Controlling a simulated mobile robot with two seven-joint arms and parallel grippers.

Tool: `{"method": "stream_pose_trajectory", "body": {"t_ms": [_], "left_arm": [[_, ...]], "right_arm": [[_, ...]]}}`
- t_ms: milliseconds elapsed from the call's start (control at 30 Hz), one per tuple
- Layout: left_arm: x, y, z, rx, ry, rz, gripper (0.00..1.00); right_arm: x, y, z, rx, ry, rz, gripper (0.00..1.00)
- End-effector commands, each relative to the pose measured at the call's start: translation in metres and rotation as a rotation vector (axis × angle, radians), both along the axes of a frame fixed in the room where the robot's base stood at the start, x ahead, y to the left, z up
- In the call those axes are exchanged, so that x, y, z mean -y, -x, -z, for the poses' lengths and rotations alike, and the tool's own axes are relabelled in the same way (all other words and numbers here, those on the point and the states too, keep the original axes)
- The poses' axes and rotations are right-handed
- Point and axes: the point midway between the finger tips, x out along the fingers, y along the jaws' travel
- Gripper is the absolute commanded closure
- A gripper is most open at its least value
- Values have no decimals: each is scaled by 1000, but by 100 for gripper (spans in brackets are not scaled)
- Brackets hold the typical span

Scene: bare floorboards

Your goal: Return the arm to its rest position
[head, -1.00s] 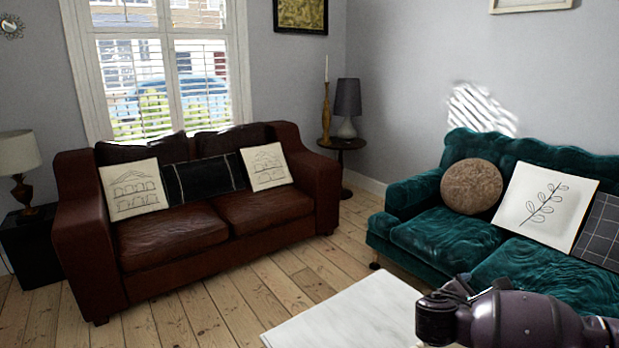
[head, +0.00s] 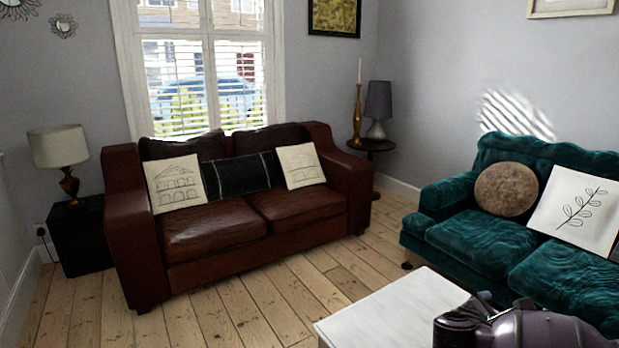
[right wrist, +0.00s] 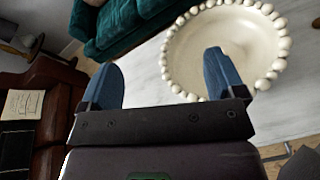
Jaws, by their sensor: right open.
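My right arm shows at the lower right of the head view, a dark purple link in front of the white table (head: 385,312); its fingers are not visible there. In the right wrist view my right gripper (right wrist: 160,80) has its two blue fingers spread wide with nothing between them. It is above the white table top, with the left finger near the table's edge. A cream bowl with a beaded rim (right wrist: 205,45) stands on the table beyond the fingers, and the right finger overlaps its near rim in the picture. My left gripper is not in view.
A brown leather sofa (head: 210,238) stands under the window. A teal sofa (head: 480,245) is at the right, behind the table. A black side table (head: 82,240) with a lamp is at the left. Bare floorboards (head: 230,300) between the sofas and table are free.

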Motion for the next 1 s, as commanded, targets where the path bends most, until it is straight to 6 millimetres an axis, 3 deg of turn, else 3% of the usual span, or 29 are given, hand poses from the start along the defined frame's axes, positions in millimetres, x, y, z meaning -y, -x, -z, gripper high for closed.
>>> {"method": "stream_pose_trajectory", "body": {"t_ms": [267,367,500,733,867,1000], "left_arm": [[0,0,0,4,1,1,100],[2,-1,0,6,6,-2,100],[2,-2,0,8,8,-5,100],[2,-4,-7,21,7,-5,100],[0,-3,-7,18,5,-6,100],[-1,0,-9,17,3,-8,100]], "right_arm": [[-33,-37,10,203,-267,-198,12],[-63,-54,6,290,-424,-289,12],[-122,-64,9,395,-726,-407,12],[-212,-34,26,524,-1301,-467,12],[-238,-9,31,592,-1559,-428,12],[-249,19,35,675,-1779,-349,12]]}}
